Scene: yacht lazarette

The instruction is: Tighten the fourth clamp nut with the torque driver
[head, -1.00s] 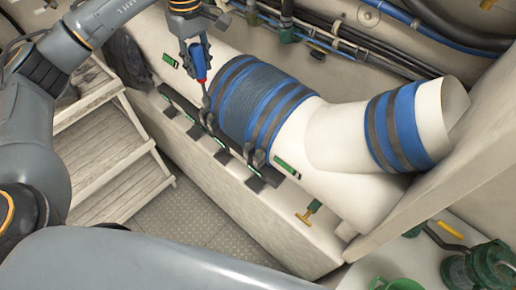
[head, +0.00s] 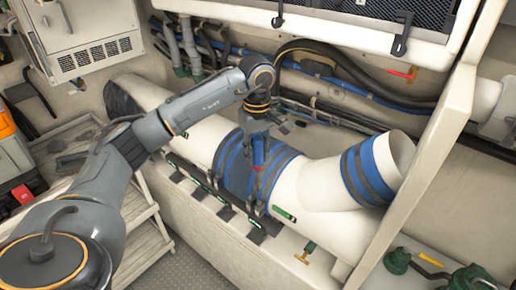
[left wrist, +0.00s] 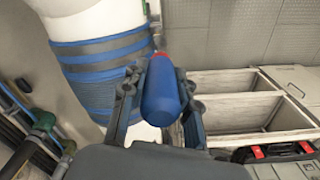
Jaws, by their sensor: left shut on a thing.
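My left gripper (head: 259,142) is shut on the torque driver (head: 258,155), which has a blue handle and a red collar. The driver points down along the front of the blue hose sleeve (head: 236,165), near its right-hand clamps (head: 270,178). Its tip is too small to tell whether it touches a clamp nut. In the left wrist view the driver's blue handle (left wrist: 161,92) lies between the two fingers, and the sleeve (left wrist: 98,68) is beyond it at left. My right gripper is not in view.
A ledge (head: 225,235) with several dark and green clips runs below the white pipe (head: 312,185). A second blue sleeve (head: 366,175) is on the pipe's right branch. Hoses (head: 345,85) run behind. Wooden steps (head: 140,225) stand at left, green fittings (head: 398,260) lower right.

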